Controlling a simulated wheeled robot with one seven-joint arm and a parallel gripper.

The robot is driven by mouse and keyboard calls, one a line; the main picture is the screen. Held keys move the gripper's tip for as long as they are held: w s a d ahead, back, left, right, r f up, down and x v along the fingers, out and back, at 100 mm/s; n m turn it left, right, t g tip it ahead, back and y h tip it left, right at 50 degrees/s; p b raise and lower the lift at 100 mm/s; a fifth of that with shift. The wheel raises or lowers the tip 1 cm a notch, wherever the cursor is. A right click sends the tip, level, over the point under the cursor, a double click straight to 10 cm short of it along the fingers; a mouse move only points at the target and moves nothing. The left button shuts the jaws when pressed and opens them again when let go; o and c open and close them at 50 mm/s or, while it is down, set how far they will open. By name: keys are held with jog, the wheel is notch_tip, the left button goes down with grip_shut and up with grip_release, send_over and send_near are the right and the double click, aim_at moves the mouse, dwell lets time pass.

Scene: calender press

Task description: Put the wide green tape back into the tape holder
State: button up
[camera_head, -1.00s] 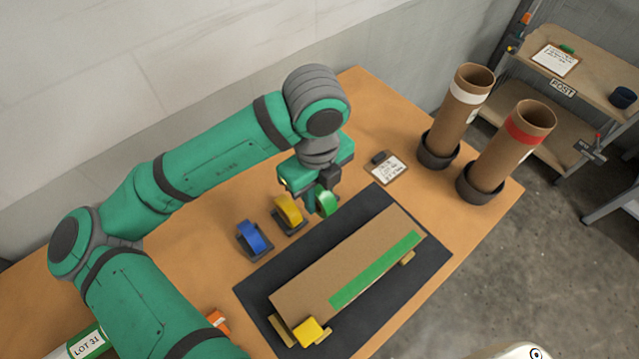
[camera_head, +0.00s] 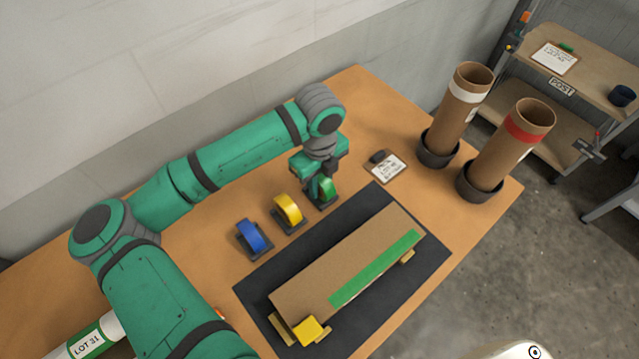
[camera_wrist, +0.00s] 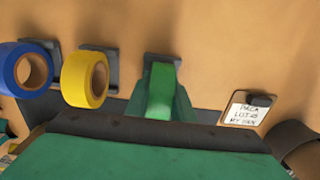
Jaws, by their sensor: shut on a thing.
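The wide green tape (camera_head: 326,187) stands upright in my gripper (camera_head: 319,185), which is shut on it. In the head view it is low, directly over a dark holder (camera_head: 329,205) at the right end of the row of tapes. In the wrist view the green tape (camera_wrist: 160,90) is seen edge-on, in front of the dark holder (camera_wrist: 162,58). My gripper partly hides the tape and holder in the head view. I cannot tell whether the tape touches or is seated in the holder.
A yellow tape (camera_head: 289,209) and a blue tape (camera_head: 251,236) stand in holders to the left. A dark mat (camera_head: 258,287) with a cardboard piece (camera_head: 335,270) lies in front. A clipboard (camera_head: 387,166) and two tubes (camera_head: 459,112) are to the right.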

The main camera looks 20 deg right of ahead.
jog(key=shift+f, duration=0.2)
jog(key=o, duration=0.9)
jog(key=shift+r, duration=0.1)
notch_tip(320, 180, up, 12)
jog(key=shift+r, duration=0.1)
dwell(0.5)
